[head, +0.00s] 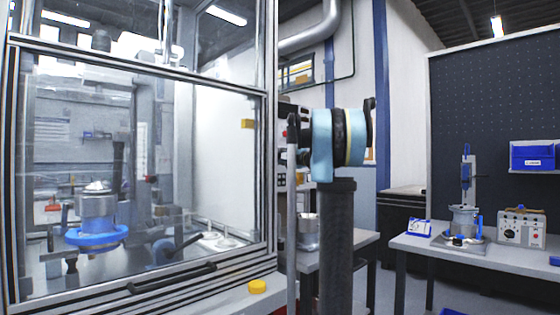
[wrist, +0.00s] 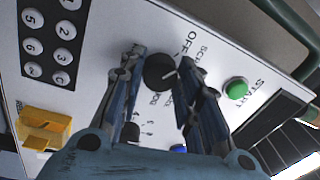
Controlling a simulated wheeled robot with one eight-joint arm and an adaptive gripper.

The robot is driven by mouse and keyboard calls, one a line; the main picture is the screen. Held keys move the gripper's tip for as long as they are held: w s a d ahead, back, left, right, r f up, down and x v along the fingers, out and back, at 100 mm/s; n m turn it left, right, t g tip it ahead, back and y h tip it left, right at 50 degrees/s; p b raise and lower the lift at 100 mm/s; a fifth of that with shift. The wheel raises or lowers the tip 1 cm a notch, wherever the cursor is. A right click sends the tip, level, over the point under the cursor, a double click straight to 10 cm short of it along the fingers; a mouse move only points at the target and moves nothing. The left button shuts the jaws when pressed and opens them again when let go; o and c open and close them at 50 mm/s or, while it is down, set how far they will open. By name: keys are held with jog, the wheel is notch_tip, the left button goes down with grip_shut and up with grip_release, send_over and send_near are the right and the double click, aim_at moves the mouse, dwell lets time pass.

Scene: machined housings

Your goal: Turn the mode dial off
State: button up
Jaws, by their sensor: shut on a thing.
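The mode dial (wrist: 158,73) is a round black knob on a white control panel (wrist: 225,55). In the wrist view the word OFF is printed just above and to the right of it, with more labels around it. My gripper (wrist: 161,70) has its two blue-and-grey fingers on either side of the knob and is shut on it. A small pale mark shows at the knob's right side; its exact pointing is hard to read. In the head view my arm covers most of the panel, and the dial is hidden.
A green START button (wrist: 236,88) sits right of the dial, a keypad (wrist: 50,40) at left, a yellow part (wrist: 45,128) at lower left and a blue button (wrist: 178,149) below. In the head view a glazed enclosure (head: 140,275) stands left and a workbench (head: 440,246) right.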

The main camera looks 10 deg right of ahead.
jog(key=shift+f+n, duration=0.2)
jog(key=shift+n, duration=1.2)
jog(key=shift+n, duration=0.3)
jog(key=o, duration=1.1)
jog(key=shift+d, duration=0.1)
jog(key=shift+s+d, duration=0.15)
jog(key=v, duration=1.1)
jog(key=shift+d+f, duration=0.15)
jog(key=shift+d, duration=0.05)
